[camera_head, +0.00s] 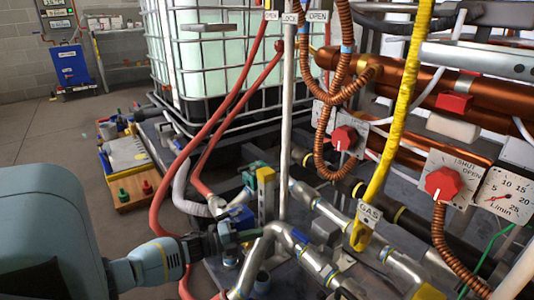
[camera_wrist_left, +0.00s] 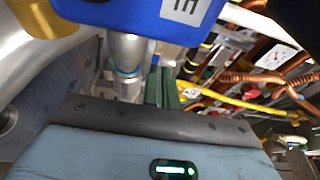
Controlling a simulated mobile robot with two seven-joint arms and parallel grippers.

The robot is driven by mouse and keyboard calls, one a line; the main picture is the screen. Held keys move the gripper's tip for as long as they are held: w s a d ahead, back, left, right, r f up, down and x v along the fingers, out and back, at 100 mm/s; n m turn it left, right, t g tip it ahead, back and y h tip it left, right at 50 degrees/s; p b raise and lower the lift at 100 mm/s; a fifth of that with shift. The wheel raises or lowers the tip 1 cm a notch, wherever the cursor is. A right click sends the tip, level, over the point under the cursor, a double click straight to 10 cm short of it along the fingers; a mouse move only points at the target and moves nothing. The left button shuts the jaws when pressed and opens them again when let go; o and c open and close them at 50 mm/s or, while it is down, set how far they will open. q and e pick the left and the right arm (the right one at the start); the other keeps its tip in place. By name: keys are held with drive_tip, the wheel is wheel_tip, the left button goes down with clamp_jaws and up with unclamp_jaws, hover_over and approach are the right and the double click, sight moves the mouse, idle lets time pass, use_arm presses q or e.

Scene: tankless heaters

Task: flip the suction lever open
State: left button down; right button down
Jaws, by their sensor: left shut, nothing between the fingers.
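A blue lever handle (camera_head: 241,216) sits on the silver pipework low in the middle of the head view. Its own wording is too small to read there. In the left wrist view a large blue piece with a partly visible white label (camera_wrist_left: 145,18) fills the top, close to the camera; it looks like the same lever. My left gripper (camera_head: 250,236) is shut and empty, just below and beside the blue lever. Its greenish fingers also show in the left wrist view (camera_wrist_left: 166,88). I cannot tell whether they touch the lever. My right gripper is not in view.
Red hoses (camera_head: 215,110) hang left of the pipework before a caged tank (camera_head: 215,60). A white post (camera_head: 289,120) stands just behind. A yellow gas pipe (camera_head: 400,110), copper pipes and red knobs (camera_head: 443,183) crowd the right. Floor (camera_head: 60,140) is open at left.

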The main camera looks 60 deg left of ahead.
use_arm(q)
drive_tip(key=shift+s+a, duration=0.25)
drive_tip(key=shift+a, duration=0.3)
drive_tip(key=shift+s+a, duration=0.2)
drive_tip(key=shift+a, duration=0.35)
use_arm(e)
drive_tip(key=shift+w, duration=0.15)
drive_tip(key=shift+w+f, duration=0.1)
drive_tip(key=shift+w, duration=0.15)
